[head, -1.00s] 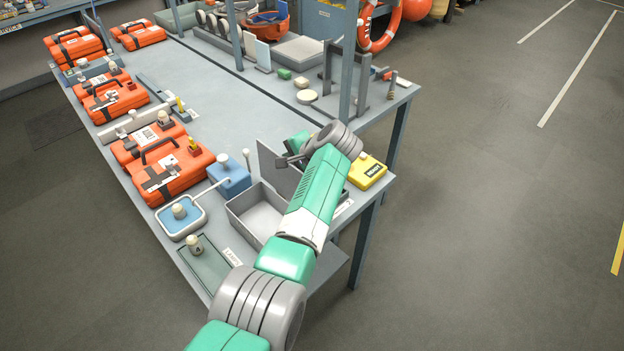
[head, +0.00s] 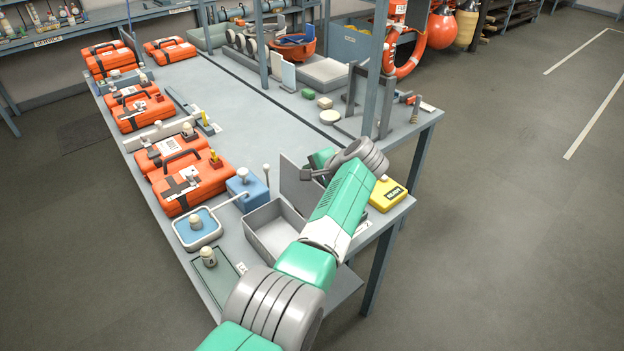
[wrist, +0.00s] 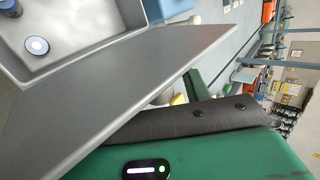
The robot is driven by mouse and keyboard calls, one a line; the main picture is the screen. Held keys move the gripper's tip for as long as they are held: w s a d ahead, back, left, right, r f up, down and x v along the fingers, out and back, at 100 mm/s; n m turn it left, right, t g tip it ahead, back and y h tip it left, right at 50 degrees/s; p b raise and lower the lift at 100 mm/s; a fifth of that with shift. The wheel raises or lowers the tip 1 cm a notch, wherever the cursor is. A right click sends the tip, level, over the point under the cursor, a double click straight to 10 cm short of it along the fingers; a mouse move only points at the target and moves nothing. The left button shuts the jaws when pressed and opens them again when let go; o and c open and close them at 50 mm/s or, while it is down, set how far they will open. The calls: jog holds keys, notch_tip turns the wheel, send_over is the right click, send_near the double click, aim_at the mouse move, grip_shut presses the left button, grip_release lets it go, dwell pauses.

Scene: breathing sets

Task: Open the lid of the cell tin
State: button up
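The cell tin (head: 262,238) is an open grey box near the front of the bench. Its grey lid (head: 296,186) stands raised along the side nearest my arm. The wrist view shows the tin's inside (wrist: 85,55) at upper left, with a round blue-and-white piece in it, and the lid (wrist: 130,90) slanting across the picture. My gripper (head: 312,174) is small in the head view, beside the raised lid's far end. Its fingertips are too small and partly hidden to judge their opening, or any touch on the lid.
A yellow box (head: 385,196) sits right of my arm at the bench edge. A blue block (head: 246,192) and a blue-topped tray (head: 196,231) stand left of the tin. Orange cases (head: 188,187) line the left edge. The middle of the bench (head: 250,125) is clear.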

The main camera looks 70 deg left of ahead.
jog(key=shift+d+r+p, duration=0.15)
jog(key=shift+r+p, duration=0.15)
jog(key=p+v, duration=0.2)
jog(key=v, duration=0.5)
jog(key=shift+w+d, duration=0.1)
